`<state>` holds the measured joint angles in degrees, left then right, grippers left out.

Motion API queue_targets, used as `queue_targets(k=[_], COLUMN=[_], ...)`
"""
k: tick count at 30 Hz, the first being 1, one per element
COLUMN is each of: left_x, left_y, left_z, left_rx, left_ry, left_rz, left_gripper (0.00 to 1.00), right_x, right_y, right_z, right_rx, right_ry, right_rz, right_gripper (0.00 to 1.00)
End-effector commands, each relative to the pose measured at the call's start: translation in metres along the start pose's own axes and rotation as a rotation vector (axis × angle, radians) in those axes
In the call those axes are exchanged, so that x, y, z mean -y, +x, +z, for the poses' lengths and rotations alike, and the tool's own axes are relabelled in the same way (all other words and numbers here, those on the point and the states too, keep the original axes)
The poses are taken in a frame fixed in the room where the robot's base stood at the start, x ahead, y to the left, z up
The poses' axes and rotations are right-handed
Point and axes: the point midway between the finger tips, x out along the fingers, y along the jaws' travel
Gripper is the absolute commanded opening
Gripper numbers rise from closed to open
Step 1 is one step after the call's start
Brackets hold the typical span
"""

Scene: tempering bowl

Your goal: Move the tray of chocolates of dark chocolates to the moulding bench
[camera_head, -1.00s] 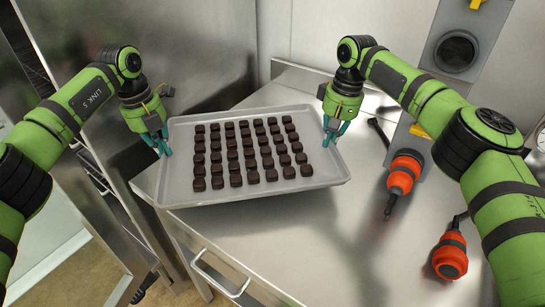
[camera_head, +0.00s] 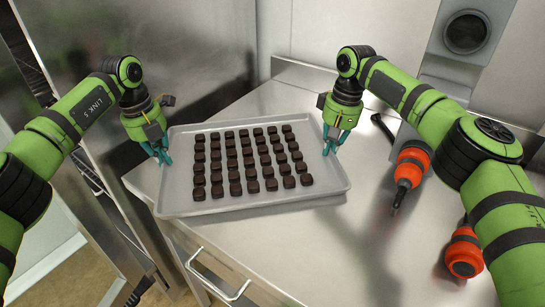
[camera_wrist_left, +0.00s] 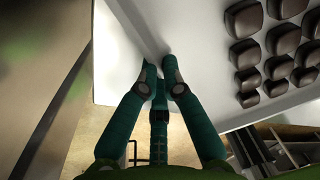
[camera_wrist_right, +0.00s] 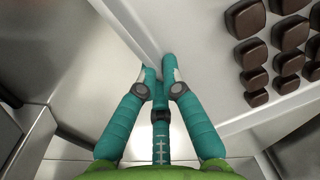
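The grey tray (camera_head: 332,178) carries rows of dark chocolates (camera_head: 248,158) and looks about level over the steel bench. My left gripper (camera_head: 164,158) is at the tray's left edge, and in the left wrist view its fingers (camera_wrist_left: 160,78) are shut on the rim. My right gripper (camera_head: 331,148) is at the right edge, and in the right wrist view its fingers (camera_wrist_right: 160,75) are shut on the rim. The chocolates sit upright, clear of both grippers. I cannot tell whether the tray's underside touches the bench.
Two orange-red tools (camera_head: 411,166) (camera_head: 464,252) lie on the right. A steel cabinet (camera_head: 150,60) stands behind on the left. A drawer handle (camera_head: 218,278) sticks out of the bench front.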

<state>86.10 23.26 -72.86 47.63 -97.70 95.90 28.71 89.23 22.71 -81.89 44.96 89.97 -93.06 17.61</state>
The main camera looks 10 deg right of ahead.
Motion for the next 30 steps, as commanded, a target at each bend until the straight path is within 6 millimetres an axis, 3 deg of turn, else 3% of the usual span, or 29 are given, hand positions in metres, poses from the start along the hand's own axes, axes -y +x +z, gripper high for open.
queue_targets(k=[1,2,12,16,30], left_x=[0.009,0.009,0.006,0.005,0.005], left_y=[-0.001,-0.001,-0.001,-0.01,-0.099], left_z=[-0.001,-0.001,-0.001,0.0,0.0], left_rx=[0.001,0.0,0.0,0.002,0.001], left_ry=[0.014,0.014,0.009,0.008,0.007], left_rz=[-0.015,-0.015,-0.01,-0.009,-0.008], left_gripper=[0.23,0.31,0.31,0.31,0.31], right_x=[0.009,0.009,0.006,0.005,0.003], right_y=[0.0,0.0,-0.001,-0.001,0.0], right_z=[-0.001,-0.001,0.0,0.0,0.0], right_rx=[-0.002,-0.002,-0.001,0.0,0.001], right_ry=[-0.014,-0.014,-0.009,-0.007,-0.003], right_rz=[-0.015,-0.015,-0.011,-0.009,-0.005], right_gripper=[0.23,0.31,0.31,0.31,0.31])
